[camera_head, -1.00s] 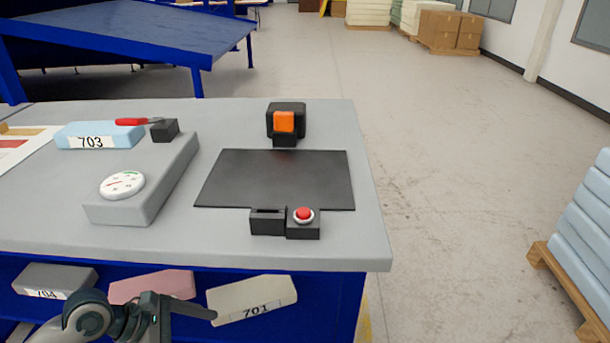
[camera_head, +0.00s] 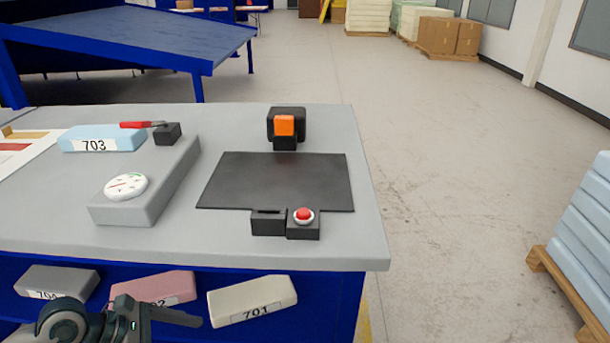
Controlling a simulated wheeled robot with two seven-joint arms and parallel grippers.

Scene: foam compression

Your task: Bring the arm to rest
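My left arm comes in at the lower left, in front of the bench's shelf. Its gripper (camera_head: 172,316) is seen side-on, with one dark finger pointing right, just below the pink and cream foam blocks. Whether it is open or shut does not show. I see nothing held in it. My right arm and gripper are out of view.
The grey bench (camera_head: 365,240) holds a black plate (camera_head: 278,181), a red button (camera_head: 303,215), an orange-black device (camera_head: 285,126), a gauge box (camera_head: 126,186) and blue block 703 (camera_head: 100,138). Pink block (camera_head: 155,288) and cream block 701 (camera_head: 252,300) sit below.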

